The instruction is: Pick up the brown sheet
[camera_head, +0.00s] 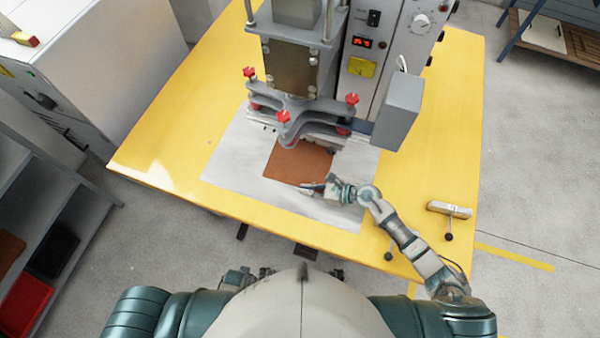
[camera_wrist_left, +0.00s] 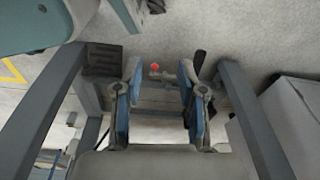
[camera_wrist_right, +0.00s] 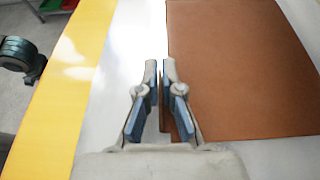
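The brown sheet (camera_head: 298,161) lies on a pale metal plate (camera_head: 235,160) on the yellow table, its far edge near the press. It fills the right half of the right wrist view (camera_wrist_right: 240,70). My right gripper (camera_head: 304,188) is at the sheet's near edge. In the right wrist view its fingers (camera_wrist_right: 159,68) are a small gap apart, one on each side of the sheet's edge line; I cannot tell whether they touch it. My left gripper (camera_wrist_left: 157,75) is open and empty, away from the sheet, and does not show clearly in the head view.
The press (camera_head: 295,75) with red knobs stands just behind the sheet, and a grey control box (camera_head: 398,110) stands to its right. A small handled block (camera_head: 449,209) is at the table's right. The yellow table (camera_head: 165,150) is clear at left.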

